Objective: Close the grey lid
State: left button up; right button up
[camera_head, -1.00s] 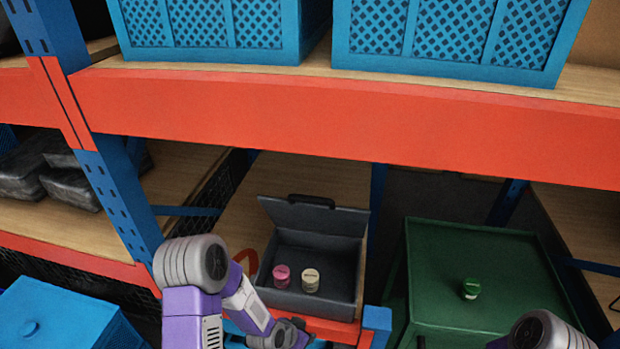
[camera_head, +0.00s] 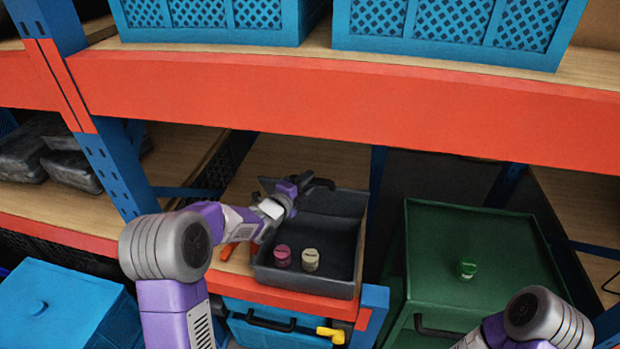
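The grey lid (camera_head: 336,203) stands raised at the back of an open dark grey box (camera_head: 305,283) on the lower shelf. Its dark handle (camera_head: 322,183) is at its top edge. My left gripper (camera_head: 284,186) is at the left part of the lid, near its top edge, and covers that part. Whether it touches the lid, and how its fingers stand, is too small and dark to tell. Only links of my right arm show at the lower right; its gripper is out of view.
A pink jar (camera_head: 282,257) and a cream jar (camera_head: 310,260) stand inside the box. An orange-red shelf beam (camera_head: 330,95) crosses above. A green tank (camera_head: 480,245) with a green-capped item stands right. A blue tank (camera_head: 65,305) is at lower left.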

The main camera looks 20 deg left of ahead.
pick_arm(q)
jog(key=shift+x, duration=0.85)
grip_shut()
